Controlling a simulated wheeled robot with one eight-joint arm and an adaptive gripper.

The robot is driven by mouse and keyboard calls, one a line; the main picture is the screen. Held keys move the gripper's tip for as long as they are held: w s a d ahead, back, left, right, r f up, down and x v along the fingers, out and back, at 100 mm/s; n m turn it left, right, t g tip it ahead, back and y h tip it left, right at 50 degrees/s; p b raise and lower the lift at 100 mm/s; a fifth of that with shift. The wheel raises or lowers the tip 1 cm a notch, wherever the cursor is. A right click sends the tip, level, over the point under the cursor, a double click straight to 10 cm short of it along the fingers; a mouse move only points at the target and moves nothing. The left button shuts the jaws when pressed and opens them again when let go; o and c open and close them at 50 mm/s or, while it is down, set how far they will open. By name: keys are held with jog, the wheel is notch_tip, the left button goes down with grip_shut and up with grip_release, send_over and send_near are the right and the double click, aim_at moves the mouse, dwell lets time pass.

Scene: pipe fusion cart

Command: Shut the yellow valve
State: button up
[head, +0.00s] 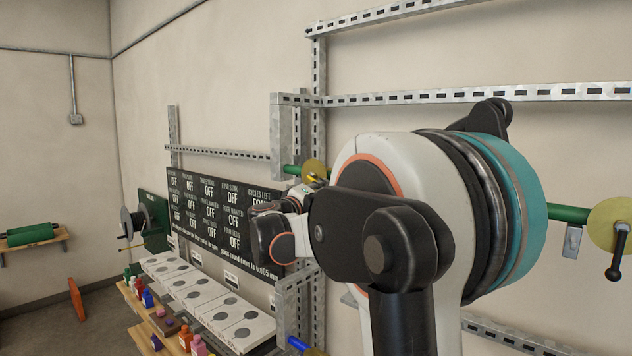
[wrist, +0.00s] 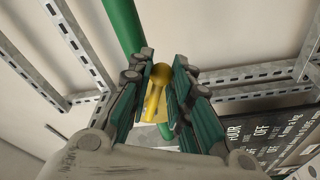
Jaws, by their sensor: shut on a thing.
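The yellow valve (head: 315,169) sits on a green pipe along the wall, just beyond my arm in the head view. In the wrist view its yellow lever (wrist: 154,101) lies between the green-padded fingers of my gripper (wrist: 160,82), which is shut on it. A wider yellow part of the valve shows just behind the lever, beside the green pipe (wrist: 125,27). In the head view my arm hides most of the gripper and the lower part of the valve.
A black status board (head: 190,205) hangs left of the valve. Slotted metal rails (head: 420,97) frame the wall around it. A yellow disc with a black handle (head: 618,252) is at the far right. White panels (head: 210,300) and small coloured bottles (head: 185,338) are below.

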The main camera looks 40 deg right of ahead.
jog(key=shift+w+f+m+b, duration=0.3)
jog(key=shift+f+m, duration=0.15)
jog(key=shift+m, duration=0.35)
jog(key=shift+w+f+m+g+h+b, duration=0.35)
jog(key=shift+f+m+b, duration=0.25)
jog(key=shift+m, duration=0.4)
jog(key=shift+w, duration=0.1)
jog(key=shift+w+a+f+m+g+h+b, duration=0.1)
jog(key=shift+w+f+m+g+h+b, duration=0.15)
jog(key=shift+m, duration=0.5)
jog(key=shift+w+f+m+b, duration=0.15)
jog(key=shift+w+m+b, duration=0.15)
jog(key=shift+m, duration=0.45)
